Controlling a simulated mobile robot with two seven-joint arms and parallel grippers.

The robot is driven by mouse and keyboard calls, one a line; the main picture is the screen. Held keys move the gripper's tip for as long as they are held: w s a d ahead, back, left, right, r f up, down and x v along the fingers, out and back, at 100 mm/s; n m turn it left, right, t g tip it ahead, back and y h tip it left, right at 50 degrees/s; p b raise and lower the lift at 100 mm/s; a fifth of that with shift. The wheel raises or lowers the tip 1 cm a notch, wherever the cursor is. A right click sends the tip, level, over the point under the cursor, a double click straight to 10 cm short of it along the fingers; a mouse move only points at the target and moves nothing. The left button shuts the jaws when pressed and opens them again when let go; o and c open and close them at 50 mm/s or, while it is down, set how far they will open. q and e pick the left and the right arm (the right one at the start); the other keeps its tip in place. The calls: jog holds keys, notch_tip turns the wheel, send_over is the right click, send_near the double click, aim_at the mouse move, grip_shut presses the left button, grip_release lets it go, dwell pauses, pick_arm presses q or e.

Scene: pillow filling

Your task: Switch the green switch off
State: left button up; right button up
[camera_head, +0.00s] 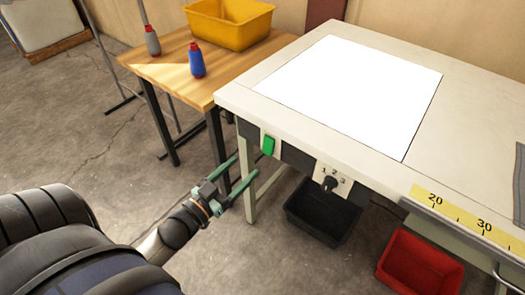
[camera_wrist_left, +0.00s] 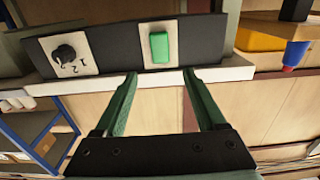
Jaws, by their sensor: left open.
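The green switch (camera_head: 268,145) sits on a pale plate on the dark strip at the front edge of the white work table (camera_head: 330,125). It also shows near the top of the left wrist view (camera_wrist_left: 159,47). My left gripper (camera_head: 248,172) is open and empty, just in front of and a little below the switch. In the left wrist view its two green fingers (camera_wrist_left: 158,78) point toward the panel, with the switch just beyond and between their tips. I cannot tell whether a finger touches the panel. My right gripper does not show.
A black rotary knob (camera_head: 330,183) with numbers is right of the switch. A black bin (camera_head: 322,213) and a red bin (camera_head: 419,265) stand below the table. A wooden side table (camera_head: 178,75) holds a yellow crate (camera_head: 229,24), a blue bottle (camera_head: 197,60) and a grey bottle (camera_head: 152,41).

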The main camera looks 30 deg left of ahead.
aim_at(267, 145)
pick_arm(q)
jog(key=w, duration=0.9)
jog(key=shift+w+d+f+b, duration=0.1)
jog(key=shift+w+d+b, duration=0.05)
jog(key=shift+d+b, duration=0.2)
jog(key=shift+c, duration=0.4)
grip_shut()
